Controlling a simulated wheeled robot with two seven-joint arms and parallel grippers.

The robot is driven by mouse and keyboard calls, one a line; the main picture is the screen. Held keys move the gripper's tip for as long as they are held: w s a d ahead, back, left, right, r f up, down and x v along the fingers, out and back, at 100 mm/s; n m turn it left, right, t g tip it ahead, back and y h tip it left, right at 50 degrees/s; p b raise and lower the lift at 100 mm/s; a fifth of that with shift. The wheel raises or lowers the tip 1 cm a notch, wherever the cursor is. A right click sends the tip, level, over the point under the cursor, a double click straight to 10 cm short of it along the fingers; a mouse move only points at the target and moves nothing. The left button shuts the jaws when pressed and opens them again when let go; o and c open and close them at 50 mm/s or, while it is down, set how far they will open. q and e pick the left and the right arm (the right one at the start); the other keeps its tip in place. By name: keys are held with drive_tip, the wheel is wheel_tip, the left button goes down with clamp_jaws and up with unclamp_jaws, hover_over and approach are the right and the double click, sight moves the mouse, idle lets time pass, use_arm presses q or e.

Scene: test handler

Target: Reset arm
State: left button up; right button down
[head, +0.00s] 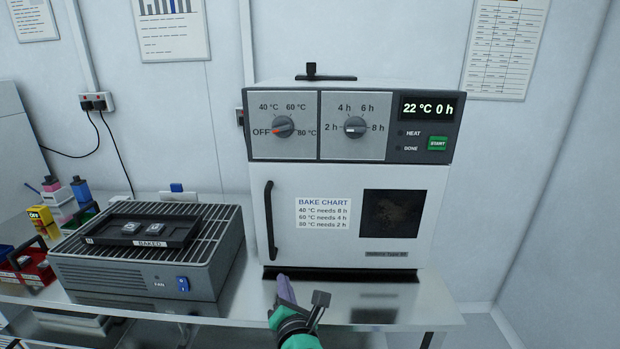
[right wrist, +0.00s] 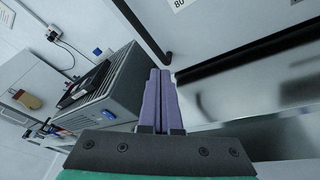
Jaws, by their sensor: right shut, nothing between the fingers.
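My right gripper (head: 283,290) is low in front of the oven, at the front edge of the bench and below the door handle. Its purple fingers are shut with nothing between them; they also show in the right wrist view (right wrist: 160,88). The white oven (head: 310,250) has its door closed, with a black vertical handle (head: 270,220) on the door's left side. Its temperature knob (head: 283,127) appears to point at OFF, and its display (head: 429,107) reads 22 °C 0 h. My left gripper is not in view.
A grey fan unit (head: 130,275) stands left of the oven, with a black tray (head: 97,238) marked BAKED on its grille, holding small parts. The steel bench (head: 245,300) is bare between fan unit and oven.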

drive_tip(key=s+d+f+m+g+h, duration=0.25)
drive_tip(key=d+f+m, duration=0.35)
drive_tip(key=d+m, duration=0.3)
drive_tip(key=s+d+f+m+g+h, duration=0.25)
drive_tip(key=s+d+f+m, duration=0.2)
drive_tip(key=d+m, duration=0.45)
drive_tip(key=s+d+f+m+g, duration=0.3)
drive_tip(key=s+d+m+g, duration=0.1)
drive_tip(key=s+d+m, duration=0.3)
drive_tip(key=s+d+f+m+g, duration=0.3)
drive_tip(key=s+d+m, duration=0.3)
drive_tip(key=s, duration=0.4)
wheel_tip(320, 180, down, 21)
drive_tip(key=n+g, duration=0.1)
drive_tip(key=n, duration=0.1)
drive_tip(key=s+d+f, duration=0.1)
drive_tip(key=s+f, duration=0.7)
drive_tip(key=s, duration=0.1)
drive_tip(key=s+d+f+g, duration=0.1)
drive_tip(key=s+d+f, duration=0.1)
drive_tip(key=s+f, duration=0.6)
drive_tip(key=shift+s+d+f, duration=0.3)
drive_tip(key=shift+s+f, duration=0.05)
drive_tip(key=shift+s, duration=0.15)
